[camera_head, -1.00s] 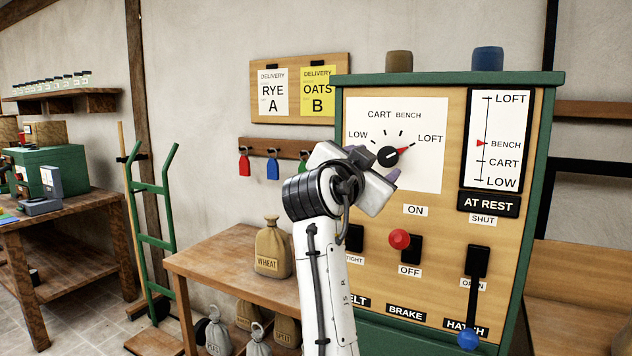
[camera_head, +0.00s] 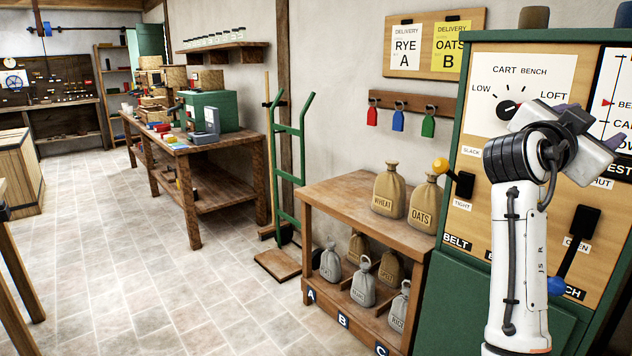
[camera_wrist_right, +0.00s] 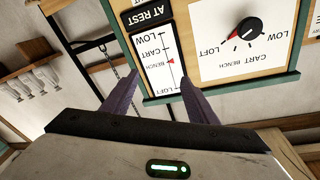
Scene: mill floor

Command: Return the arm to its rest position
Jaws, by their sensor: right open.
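My right arm (camera_head: 520,260) rises at the right of the head view, bent at the top. Its right gripper (camera_head: 590,125) is in front of the green-framed control panel (camera_head: 470,215) and covers part of it. In the right wrist view the two purple fingers of the right gripper (camera_wrist_right: 160,78) stand apart with nothing between them. The panel's dial (camera_head: 507,108) points toward LOFT, and it also shows in the wrist view (camera_wrist_right: 248,28). I cannot tell how far the fingers are from the panel. My left gripper is out of view.
A wooden stand (camera_head: 350,195) holds WHEAT (camera_head: 389,190) and OATS (camera_head: 421,205) sacks, with several sacks below. A green hand truck (camera_head: 291,170) leans by the wall. A workbench (camera_head: 195,150) stands farther left. The tiled floor (camera_head: 130,250) is open at left.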

